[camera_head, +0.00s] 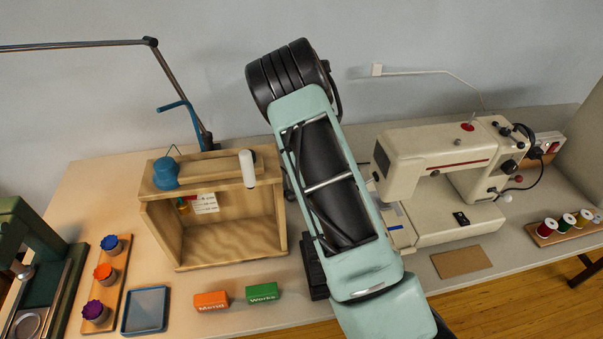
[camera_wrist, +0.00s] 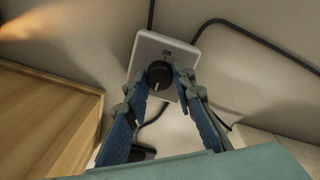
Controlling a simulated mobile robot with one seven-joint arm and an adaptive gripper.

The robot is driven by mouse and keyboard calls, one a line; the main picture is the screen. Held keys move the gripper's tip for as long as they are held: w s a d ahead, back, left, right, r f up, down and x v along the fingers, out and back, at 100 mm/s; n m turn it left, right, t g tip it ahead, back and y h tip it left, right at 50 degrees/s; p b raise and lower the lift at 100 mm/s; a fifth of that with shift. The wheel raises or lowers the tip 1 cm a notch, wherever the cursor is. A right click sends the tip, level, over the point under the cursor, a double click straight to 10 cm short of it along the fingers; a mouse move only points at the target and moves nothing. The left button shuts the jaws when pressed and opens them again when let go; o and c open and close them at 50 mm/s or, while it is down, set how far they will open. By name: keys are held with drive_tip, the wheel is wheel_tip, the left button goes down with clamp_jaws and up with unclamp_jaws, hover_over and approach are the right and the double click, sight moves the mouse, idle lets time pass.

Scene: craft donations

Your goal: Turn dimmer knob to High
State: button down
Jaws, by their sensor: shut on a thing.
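A black round dimmer knob (camera_wrist: 158,76) sits on a pale grey dimmer box (camera_wrist: 150,47) in the wrist view. A small label, apparently "Off", is on the box just above the knob. A pale mark on the knob's face points toward the lower edge of the picture. My gripper (camera_wrist: 160,78) has its two blue-grey fingers on either side of the knob, shut on it. Any High label is hidden or too small to read. In the head view my arm covers the dimmer and my fingers.
A wooden box (camera_head: 160,225) stands left of my arm, and a cream sewing machine (camera_head: 420,150) stands to the right. Orange (camera_head: 211,301) and green (camera_head: 262,293) blocks lie at the table's front. Dark cables (camera_wrist: 250,37) run from the dimmer box.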

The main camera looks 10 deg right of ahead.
drive_tip(key=c, duration=1.6)
unclamp_jaws()
drive_tip(key=r, duration=1.2)
drive_tip(key=shift+w+d, duration=0.2)
drive_tip(key=shift+d, duration=0.1)
